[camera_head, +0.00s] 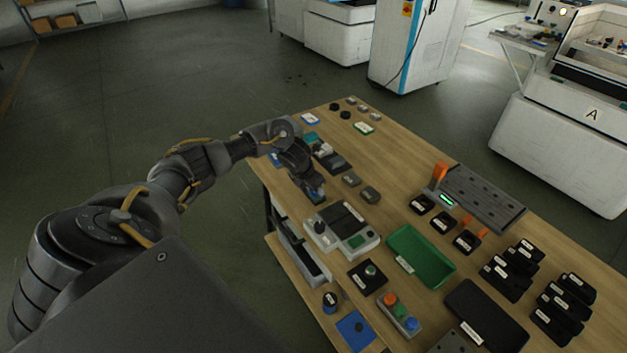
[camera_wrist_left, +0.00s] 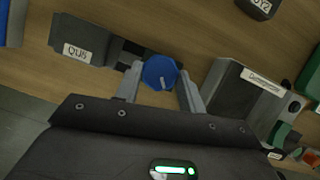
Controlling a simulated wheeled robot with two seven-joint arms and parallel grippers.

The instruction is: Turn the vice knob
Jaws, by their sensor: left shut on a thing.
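The vice (camera_head: 335,160) is a dark grey block with a lighter part on the wooden bench, partly hidden by my left arm in the head view. In the left wrist view the vice (camera_wrist_left: 85,38) is at the upper left with a white label. Its round blue knob (camera_wrist_left: 160,70) has a pale pointer mark and sits at the vice's end. My left gripper (camera_wrist_left: 161,82) has one finger on each side of the knob and is shut on it. In the head view my left gripper (camera_head: 314,190) is low over the bench beside the vice. My right gripper is not in view.
A light grey device (camera_head: 340,232) with a dark top stands close to the gripper. A green tray (camera_head: 447,276), black boxes (camera_head: 507,278) and a button box (camera_head: 398,314) are to the right. Small grey blocks (camera_head: 370,195) lie behind the gripper. Bare wood shows near the far corner.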

